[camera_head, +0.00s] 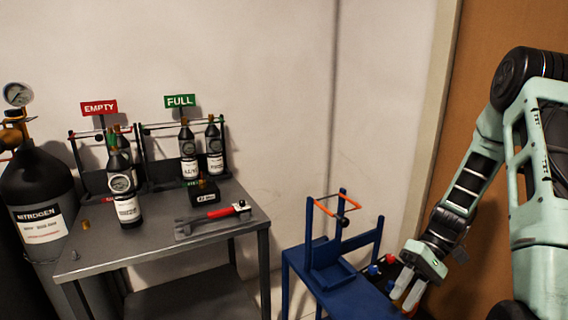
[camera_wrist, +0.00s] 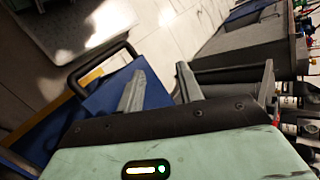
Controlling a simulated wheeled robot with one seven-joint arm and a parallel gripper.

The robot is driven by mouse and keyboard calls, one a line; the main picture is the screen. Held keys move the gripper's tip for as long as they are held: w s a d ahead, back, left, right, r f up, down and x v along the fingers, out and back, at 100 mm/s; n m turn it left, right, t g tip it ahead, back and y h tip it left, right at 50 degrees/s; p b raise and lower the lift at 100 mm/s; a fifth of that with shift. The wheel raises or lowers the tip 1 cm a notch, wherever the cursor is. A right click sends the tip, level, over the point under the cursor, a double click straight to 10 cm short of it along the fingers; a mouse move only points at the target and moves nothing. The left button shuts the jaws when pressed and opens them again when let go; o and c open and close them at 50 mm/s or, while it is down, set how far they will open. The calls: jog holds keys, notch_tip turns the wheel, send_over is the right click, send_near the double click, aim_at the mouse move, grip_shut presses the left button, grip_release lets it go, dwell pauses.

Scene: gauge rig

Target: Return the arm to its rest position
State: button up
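My arm (camera_head: 476,172) reaches down along the right side of the head view, bent at the elbow. My gripper (camera_head: 401,301) hangs low at its end, beside the right part of the blue stand (camera_head: 335,284). In the wrist view my gripper (camera_wrist: 160,72) has its two fingers apart with nothing held between them. Part of the blue stand (camera_wrist: 112,96) shows behind the fingers. I cannot tell from these views whether the fingers touch the stand.
A nitrogen cylinder (camera_head: 36,184) stands far left. Small red and blue items (camera_head: 379,265) are near my gripper. A brown door (camera_head: 474,38) is behind my arm.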

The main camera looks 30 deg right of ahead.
jog(key=w+a+r+n+g+h, duration=0.1)
jog(key=a+r+n+h, duration=0.25)
jog(key=a, duration=0.45)
jog(key=w+a+r+n+g+h, duration=0.1)
jog(key=a+r+n+h, duration=0.2)
jog(key=a, duration=0.6)
jog(key=s+a+r+n+t+h, duration=0.2)
jog(key=s+a+r, duration=0.1)
jog(key=s+a, duration=0.3)
jog(key=s+a+r+n+t+h, duration=0.15)
jog(key=s+a+r, duration=0.25)
jog(key=a, duration=0.4)
notch_tip(320, 180, up, 13)
jog(key=p, duration=1.3)
jog(key=shift+s+a+t, duration=0.15)
jog(key=shift+s+t, duration=0.15)
jog(key=shift+t, duration=0.15)
jog(key=shift+f, duration=0.1)
